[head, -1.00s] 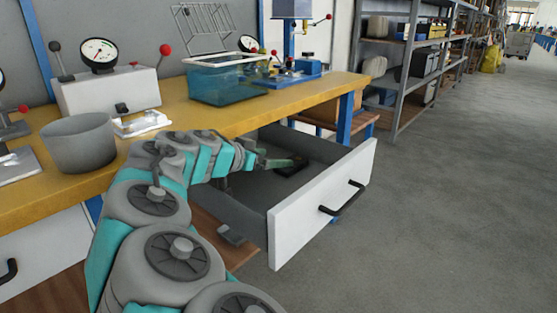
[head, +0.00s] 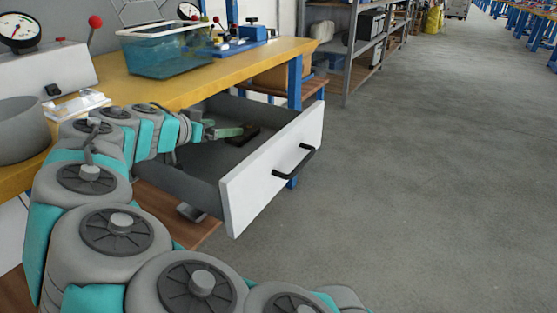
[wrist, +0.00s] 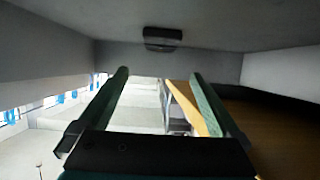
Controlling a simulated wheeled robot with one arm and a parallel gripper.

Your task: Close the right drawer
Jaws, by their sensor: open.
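The right drawer (head: 262,178) stands pulled far out from under the yellow bench, with a white front, grey inside and a black bar handle (head: 295,161). A small dark object (head: 243,136) lies on its floor and also shows in the wrist view (wrist: 162,38). My gripper (head: 228,131) reaches in from the left, at or just above the open drawer, behind its front panel and away from the handle. In the wrist view my gripper (wrist: 158,74) has its two green fingers apart with nothing between them. Whether it touches the drawer is unclear.
The yellow bench (head: 190,93) carries a teal clear bin (head: 160,55), a grey bowl (head: 20,130) and a gauge box (head: 40,80). A wooden lower shelf (head: 165,212) sits beneath the drawer. Grey floor (head: 430,170) to the right is clear; shelving (head: 350,50) stands behind.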

